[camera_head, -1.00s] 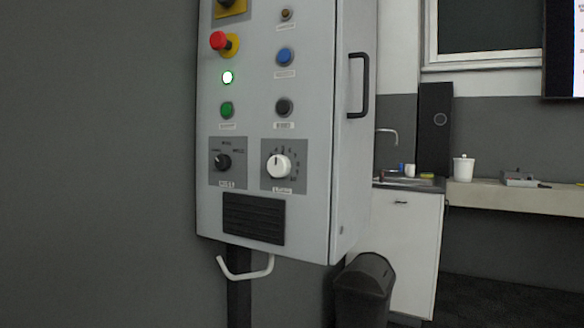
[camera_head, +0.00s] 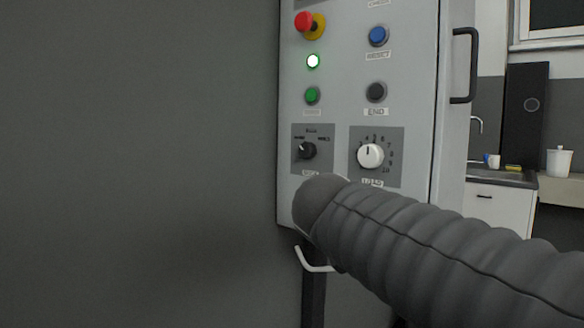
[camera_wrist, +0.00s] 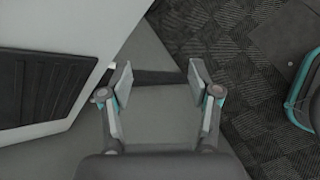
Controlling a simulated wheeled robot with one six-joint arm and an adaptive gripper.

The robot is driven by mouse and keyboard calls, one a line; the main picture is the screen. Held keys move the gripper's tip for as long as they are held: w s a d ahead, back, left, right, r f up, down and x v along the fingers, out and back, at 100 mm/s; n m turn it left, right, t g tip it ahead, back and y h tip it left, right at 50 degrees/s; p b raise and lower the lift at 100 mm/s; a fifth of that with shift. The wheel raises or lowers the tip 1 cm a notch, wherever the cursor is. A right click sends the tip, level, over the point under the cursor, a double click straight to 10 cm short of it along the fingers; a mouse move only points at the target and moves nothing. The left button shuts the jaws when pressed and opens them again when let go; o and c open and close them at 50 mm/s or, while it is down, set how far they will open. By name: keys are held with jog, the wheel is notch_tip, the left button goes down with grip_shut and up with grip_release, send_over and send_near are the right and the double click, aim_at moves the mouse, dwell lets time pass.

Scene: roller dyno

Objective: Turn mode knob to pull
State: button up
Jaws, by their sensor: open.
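The mode knob (camera_head: 306,150) is a small black knob on a dark grey plate at the lower left of the control box (camera_head: 338,115). Its white pointer mark faces left, toward the leftmost of the labels around it. The labels are too small to read surely. In the wrist view my gripper (camera_wrist: 160,75) is open and empty, with its two fingers apart. It is beside the lower part of the box, where the black vent (camera_wrist: 40,88) shows on the left. The knob is not in the wrist view, and my gripper is not in the head view.
A white load dial (camera_head: 370,156) sits right of the knob. Green (camera_head: 312,95) and black (camera_head: 376,92) buttons and a red emergency stop (camera_head: 304,22) are above. A white hook-shaped bar (camera_head: 312,262) sticks out below the box. A black door handle (camera_head: 470,65) is at the right side.

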jog(key=w+a+r+n+t+h, duration=0.3)
jog(key=w+a+r+n, duration=0.4)
jog(key=a+r, duration=0.45)
jog(key=n+t+h, duration=0.2)
jog(key=n+t, duration=0.1)
jog(key=n, duration=0.1)
send_near(303, 150)
jog(key=x, duration=0.9)
jog(key=c, duration=1.2)
